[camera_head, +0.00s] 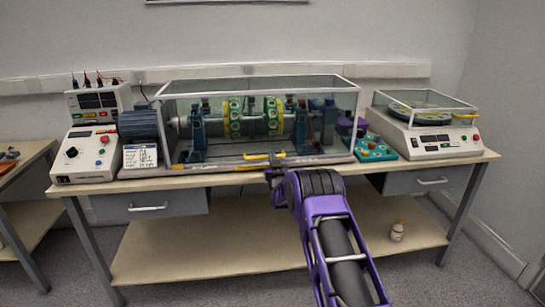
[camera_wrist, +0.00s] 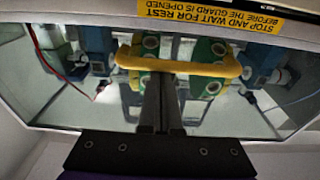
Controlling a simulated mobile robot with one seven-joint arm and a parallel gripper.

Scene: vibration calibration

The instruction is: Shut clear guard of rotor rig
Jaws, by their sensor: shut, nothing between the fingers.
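The clear guard (camera_head: 200,90) is a glass-like box with a pale frame, down over the rotor rig (camera_head: 190,163) on the bench. Its front lower edge looks at or near the rig base; I cannot tell if a small gap remains. Its yellow handle (camera_head: 256,156) is low at the front, and it crosses the wrist view (camera_wrist: 205,68). My gripper (camera_head: 275,160) is at the front of the guard by the handle's right end. In the wrist view its fingers (camera_wrist: 160,80) are shut and empty, with the tips overlapping the handle's lower edge; contact is unclear.
A control box (camera_head: 85,153) and a motor (camera_head: 140,124) stand left of the guard. A balance with a clear cover (camera_head: 425,138) stands on the right, beside a teal tray (camera_head: 374,150). Drawer handles (camera_head: 148,208) stick out below the bench top.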

